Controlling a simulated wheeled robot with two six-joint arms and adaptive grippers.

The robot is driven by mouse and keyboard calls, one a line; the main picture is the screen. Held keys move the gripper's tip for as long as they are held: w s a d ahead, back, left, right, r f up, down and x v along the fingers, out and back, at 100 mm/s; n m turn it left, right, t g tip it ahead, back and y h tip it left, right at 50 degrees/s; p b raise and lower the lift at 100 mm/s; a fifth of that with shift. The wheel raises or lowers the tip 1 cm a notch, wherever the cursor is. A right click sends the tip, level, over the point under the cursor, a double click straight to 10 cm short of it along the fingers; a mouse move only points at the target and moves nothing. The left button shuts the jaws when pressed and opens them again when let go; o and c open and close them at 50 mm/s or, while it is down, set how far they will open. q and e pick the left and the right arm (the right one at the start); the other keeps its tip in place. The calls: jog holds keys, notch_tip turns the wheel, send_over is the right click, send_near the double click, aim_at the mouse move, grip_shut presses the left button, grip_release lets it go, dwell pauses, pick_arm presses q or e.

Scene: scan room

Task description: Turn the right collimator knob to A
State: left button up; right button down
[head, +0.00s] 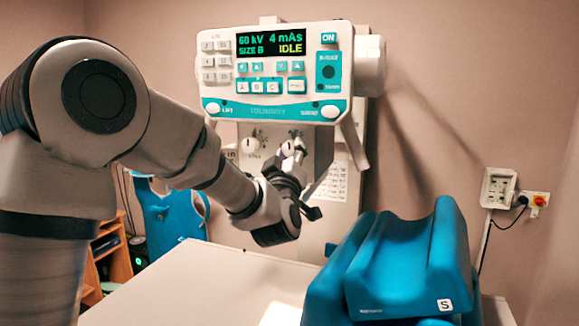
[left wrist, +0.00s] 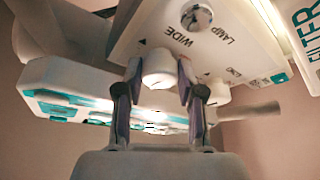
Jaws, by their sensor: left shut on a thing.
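The collimator (head: 270,138) hangs below the control panel, with a white left knob (head: 250,145) and a white right knob (head: 288,148) on its face. My left gripper (head: 293,156) reaches up to the right knob and partly covers it. In the left wrist view my left gripper (left wrist: 159,75) has one finger on each side of a white knob (left wrist: 158,66) and is shut on it. The word WIDE is printed beside that knob. Its pointer and the letter A cannot be made out. My right gripper is not in view.
The control panel (head: 265,112) reads 60 kV, 4 mAs, SIZE B, IDLE. Another white knob (left wrist: 217,92) and a silver button (left wrist: 196,17) by LAMP are close to the fingers. A pale table (head: 190,285) and blue cushion (head: 400,265) lie below.

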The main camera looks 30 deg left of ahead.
pick_arm(q)
jog(key=shift+r+n+g+y+b, duration=0.1)
jog(key=shift+n+g+y+b, duration=0.55)
jog(key=shift+n, duration=1.05)
jog(key=o, duration=1)
jog(key=shift+o, duration=0.7)
jog(key=shift+w, duration=0.15)
jog(key=v, duration=0.7)
jog(key=shift+s, duration=0.2)
